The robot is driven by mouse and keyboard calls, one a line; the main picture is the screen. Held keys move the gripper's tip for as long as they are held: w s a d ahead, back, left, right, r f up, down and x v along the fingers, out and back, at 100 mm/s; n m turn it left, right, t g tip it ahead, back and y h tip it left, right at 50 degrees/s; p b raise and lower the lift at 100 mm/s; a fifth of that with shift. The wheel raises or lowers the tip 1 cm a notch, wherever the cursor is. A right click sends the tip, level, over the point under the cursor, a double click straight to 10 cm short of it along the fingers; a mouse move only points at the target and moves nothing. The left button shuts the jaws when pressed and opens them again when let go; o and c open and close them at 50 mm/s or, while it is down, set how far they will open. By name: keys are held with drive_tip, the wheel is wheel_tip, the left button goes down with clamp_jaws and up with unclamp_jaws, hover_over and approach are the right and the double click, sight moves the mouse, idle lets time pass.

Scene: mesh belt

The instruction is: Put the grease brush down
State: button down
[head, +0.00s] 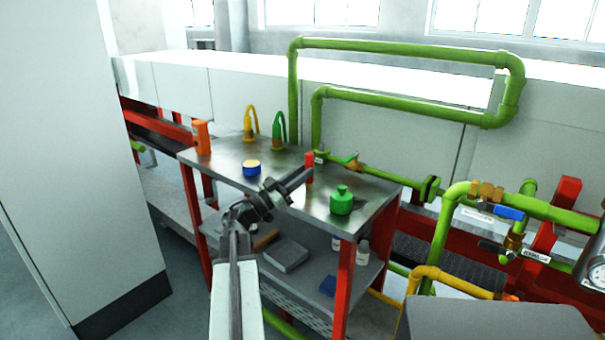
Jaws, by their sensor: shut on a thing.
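My gripper (299,178) is over the middle of the steel table top (225,160). It is shut on a slim, upright red piece, which I take to be the grease brush (309,160). The red piece shows at the fingertips. Its lower end is close above or against the table top; I cannot tell which. I cannot make out any bristles.
The front left top is bare. Green pipes (400,181) run close behind the right side.

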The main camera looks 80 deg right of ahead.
drive_tip(key=c, duration=1.2)
unclamp_jaws()
drive_tip(key=shift+c, duration=0.2)
drive_tip(key=shift+r+p, duration=0.3)
drive_tip(key=shift+p, duration=0.1)
drive_tip(key=b+v, duration=0.5)
drive_tip(key=v, duration=0.7)
drive_tip(key=shift+f, duration=0.2)
